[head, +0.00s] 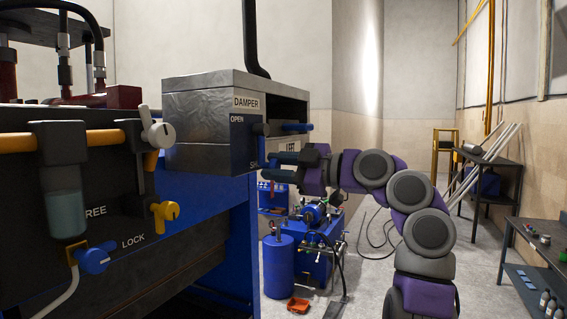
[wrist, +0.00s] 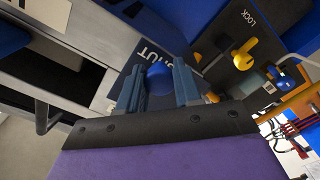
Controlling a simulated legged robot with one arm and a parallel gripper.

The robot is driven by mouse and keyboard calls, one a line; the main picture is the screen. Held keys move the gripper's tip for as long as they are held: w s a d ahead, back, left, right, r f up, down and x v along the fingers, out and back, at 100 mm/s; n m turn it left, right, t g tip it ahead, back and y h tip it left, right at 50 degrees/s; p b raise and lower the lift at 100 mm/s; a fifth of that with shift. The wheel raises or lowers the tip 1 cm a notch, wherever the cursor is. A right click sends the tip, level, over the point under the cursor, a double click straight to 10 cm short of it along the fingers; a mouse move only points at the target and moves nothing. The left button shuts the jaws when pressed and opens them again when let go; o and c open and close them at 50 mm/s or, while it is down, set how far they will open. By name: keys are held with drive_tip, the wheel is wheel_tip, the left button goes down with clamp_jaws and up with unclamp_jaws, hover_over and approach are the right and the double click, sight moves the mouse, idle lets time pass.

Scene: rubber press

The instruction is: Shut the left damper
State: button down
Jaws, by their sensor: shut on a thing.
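The lower label is mostly hidden by my gripper. My gripper (head: 272,168) is at the lower part of this panel. In the wrist view, my gripper's blue-grey fingers (wrist: 158,85) are shut on a round blue knob (wrist: 159,76), close to the word SHUT on the dark panel (wrist: 133,62). The knob's lever is hidden behind it.
The press (head: 75,180) stands at the left, with yellow and blue valve handles (head: 166,212) and a LOCK label. A blue cylinder (head: 279,262) and blue machine stand on the floor behind my arm. A dark bench (head: 535,240) is at the right. Floor between is mostly clear.

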drive_tip(key=shift+w+a+f, duration=0.1)
drive_tip(key=c, duration=1.2)
unclamp_jaws()
drive_tip(key=o, duration=0.3)
drive_tip(key=shift+w+a+f, duration=0.15)
drive_tip(key=shift+w+a, duration=0.2)
drive_tip(key=shift+w, duration=0.05)
drive_tip(key=shift+o, duration=0.5)
drive_tip(key=shift+a, duration=0.25)
drive_tip(key=shift+s+a, duration=0.15)
drive_tip(key=shift+s, duration=0.1)
drive_tip(key=b+v, duration=0.3)
drive_tip(key=v, duration=1.4)
drive_tip(key=shift+w+d, duration=0.2)
drive_tip(key=shift+d, duration=0.15)
